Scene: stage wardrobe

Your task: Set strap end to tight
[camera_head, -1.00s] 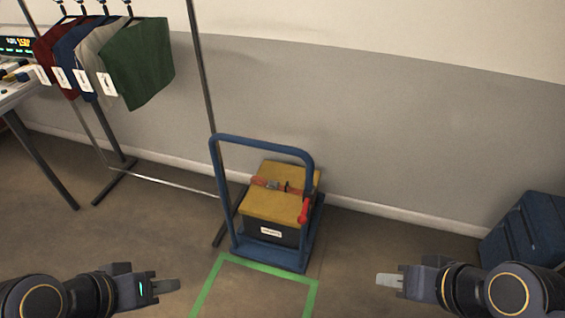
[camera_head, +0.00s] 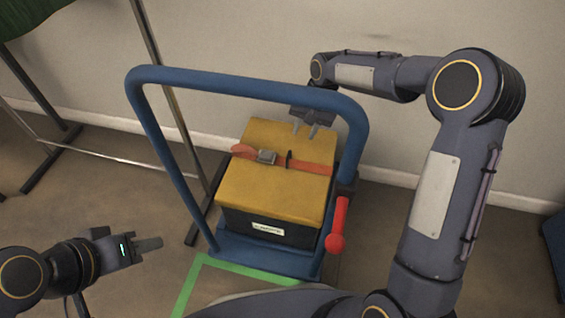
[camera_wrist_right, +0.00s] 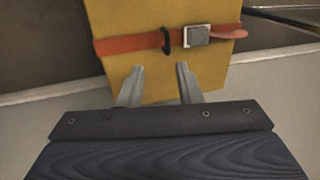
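An orange-red strap (camera_head: 310,166) runs across the top of a yellow-lidded black crate (camera_head: 270,200) on a blue trolley. Its metal buckle (camera_head: 266,157) and a dark loop (camera_head: 289,159) sit on the lid. The strap end (camera_head: 241,150) sticks out left of the buckle; in the right wrist view it shows right of the buckle (camera_wrist_right: 196,36) as a loose tail (camera_wrist_right: 230,32). My right gripper (camera_head: 305,128) is open and empty over the lid's far edge, apart from the strap; its fingers point toward the strap (camera_wrist_right: 130,45). My left gripper (camera_head: 150,244) is left of the trolley, seen side-on.
The blue trolley handle (camera_head: 240,80) arches around the crate, with my right arm reaching past its right side. A red lever (camera_head: 338,225) is at the trolley's right. Green floor tape (camera_head: 190,285) lies in front. A rack pole (camera_head: 160,60) stands behind left.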

